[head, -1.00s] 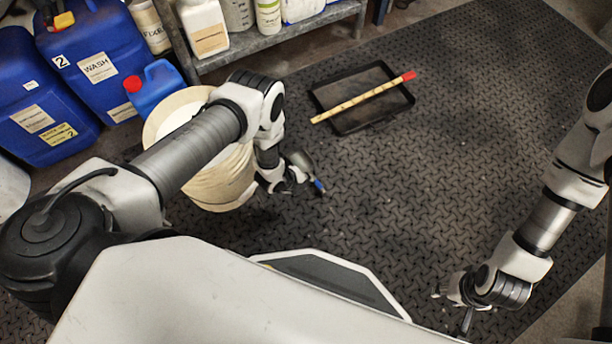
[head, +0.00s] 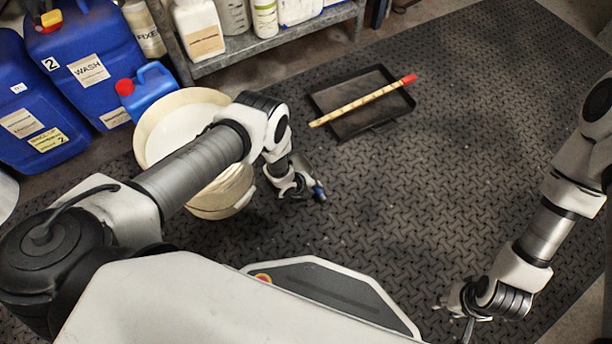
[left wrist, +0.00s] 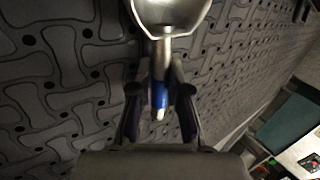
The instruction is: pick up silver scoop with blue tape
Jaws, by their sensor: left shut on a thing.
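The silver scoop has a metal bowl (left wrist: 172,14) and a handle with blue tape (left wrist: 160,95). In the head view its blue tape (head: 319,191) shows just beyond my left gripper (head: 305,187), low over the dark mat. In the left wrist view my left gripper (left wrist: 160,108) has a finger on each side of the taped handle and is shut on it, with the bowl ahead of the fingers. I cannot tell whether the scoop touches the mat. My right gripper (head: 453,318) is open and empty at lower right, far from the scoop.
A cream bucket (head: 222,200) stands close behind and left of my left gripper. A black tray (head: 365,125) with a red-tipped wooden stick (head: 360,101) lies further back. Blue jugs (head: 90,65) and a shelf (head: 270,45) line the back left. The patterned mat (head: 480,150) is clear at centre right.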

